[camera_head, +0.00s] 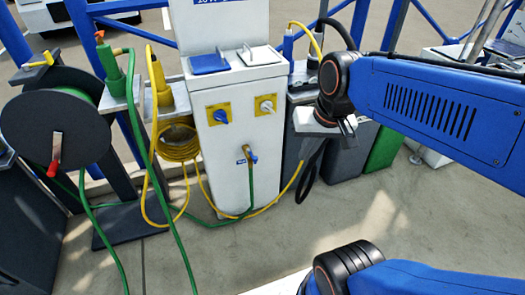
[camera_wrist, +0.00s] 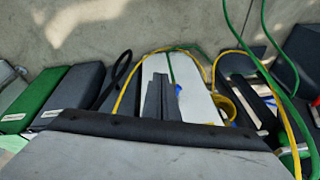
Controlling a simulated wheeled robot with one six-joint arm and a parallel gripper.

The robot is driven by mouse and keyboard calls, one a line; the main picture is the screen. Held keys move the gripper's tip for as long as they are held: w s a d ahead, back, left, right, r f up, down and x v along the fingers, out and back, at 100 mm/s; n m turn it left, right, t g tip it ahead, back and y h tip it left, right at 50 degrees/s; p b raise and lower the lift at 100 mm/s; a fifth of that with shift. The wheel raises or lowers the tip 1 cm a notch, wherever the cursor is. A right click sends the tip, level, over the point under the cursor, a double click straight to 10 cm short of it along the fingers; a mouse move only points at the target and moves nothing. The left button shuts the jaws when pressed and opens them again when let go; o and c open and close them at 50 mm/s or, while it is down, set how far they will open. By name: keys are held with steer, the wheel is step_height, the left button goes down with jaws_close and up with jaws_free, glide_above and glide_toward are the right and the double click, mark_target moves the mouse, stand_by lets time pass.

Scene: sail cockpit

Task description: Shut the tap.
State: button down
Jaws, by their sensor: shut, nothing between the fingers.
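The tap (camera_head: 252,158) sticks out low on the front of a white service pedestal (camera_head: 237,140). It has a blue handle and a green hose (camera_head: 250,190) hanging from it to the ground. Whether the handle is turned open or shut is too small to tell. In the wrist view the blue handle (camera_wrist: 179,89) shows just right of my fingers. My gripper (camera_wrist: 158,78) is shut and empty, its dark fingers together in front of the pedestal. In the head view the wrist end of my arm is right of the pedestal, apart from the tap; the fingertips are not clear there.
Two yellow plates with a blue knob (camera_head: 219,115) and a white knob (camera_head: 265,104) sit above the tap. A hose reel (camera_head: 55,130) and coiled yellow hose (camera_head: 178,138) are at left. Dark and green bins (camera_head: 385,145) stand at right. The concrete floor (camera_head: 200,265) in front is mostly clear.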

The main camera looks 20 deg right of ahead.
steer(key=w+d+f+m+g+y, duration=0.1)
steer(key=w+f+m, duration=0.2)
steer(key=w, duration=0.5)
steer(key=w+d+f+m+g+y, duration=0.1)
steer(key=w+f+m, duration=0.2)
steer(key=w+m, duration=0.3)
steer(key=w+d+f+m+g+y, duration=0.1)
steer(key=w+d+f+m+g, duration=0.1)
steer(key=w, duration=0.8)
steer(key=shift+w+f+m, duration=0.15)
steer(key=shift+f+m, duration=0.4)
steer(key=shift+m, duration=0.65)
steer(key=s+a+f, duration=0.1)
steer(key=a+f, duration=0.6)
steer(key=f, duration=0.2)
steer(key=shift+f, duration=0.3)
steer(key=shift+s+a, duration=0.1)
steer(key=shift+a, duration=0.05)
steer(key=shift+a, duration=0.1)
